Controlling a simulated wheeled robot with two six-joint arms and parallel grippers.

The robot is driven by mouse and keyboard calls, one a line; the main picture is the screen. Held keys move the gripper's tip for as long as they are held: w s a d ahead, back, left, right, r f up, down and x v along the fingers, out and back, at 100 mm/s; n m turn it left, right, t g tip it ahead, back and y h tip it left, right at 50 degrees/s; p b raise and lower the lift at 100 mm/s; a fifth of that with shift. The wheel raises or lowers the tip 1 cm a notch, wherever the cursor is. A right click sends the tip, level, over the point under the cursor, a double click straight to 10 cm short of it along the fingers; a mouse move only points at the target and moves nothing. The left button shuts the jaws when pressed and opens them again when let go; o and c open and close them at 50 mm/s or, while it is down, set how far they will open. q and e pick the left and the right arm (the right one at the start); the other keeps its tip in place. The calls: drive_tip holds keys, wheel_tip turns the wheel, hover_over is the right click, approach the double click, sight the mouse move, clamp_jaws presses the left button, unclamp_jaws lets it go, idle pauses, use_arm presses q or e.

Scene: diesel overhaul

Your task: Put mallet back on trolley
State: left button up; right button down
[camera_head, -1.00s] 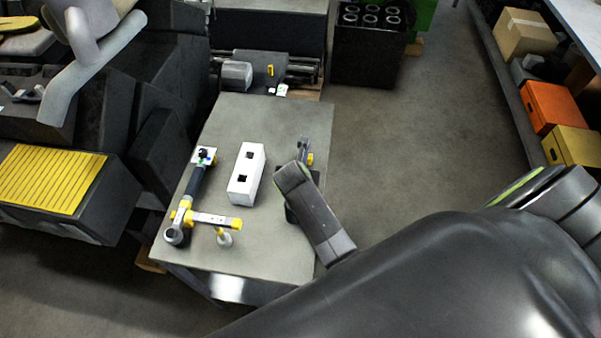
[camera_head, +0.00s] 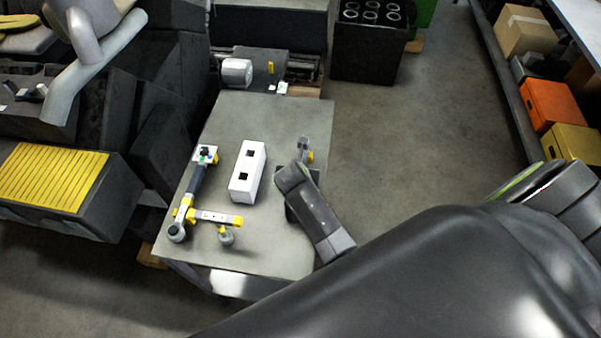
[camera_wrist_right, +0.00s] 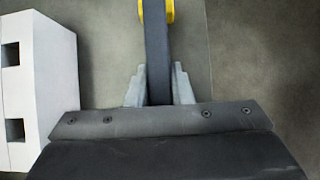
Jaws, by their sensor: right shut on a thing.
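The trolley (camera_head: 272,118) stands in the middle of the head view with a flat grey top. My right arm reaches over its right side and hides much of my right gripper there. In the right wrist view my right gripper (camera_wrist_right: 158,92) is shut on the dark handle of the mallet (camera_wrist_right: 157,45), which has a yellow part at its far end.
A white block with square holes (camera_head: 247,172) stands left of the mallet, close to my right gripper. Tools with yellow parts (camera_head: 216,217) lie along the trolley's left side. The trolley's far end is clear. Open floor (camera_head: 415,130) lies to the right.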

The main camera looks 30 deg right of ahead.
drive_tip(key=shift+f, duration=0.1)
drive_tip(key=shift+f+b, duration=0.4)
drive_tip(key=shift+f, duration=0.4)
drive_tip(key=c, duration=1.2)
unclamp_jaws()
drive_tip(key=shift+f, duration=0.1)
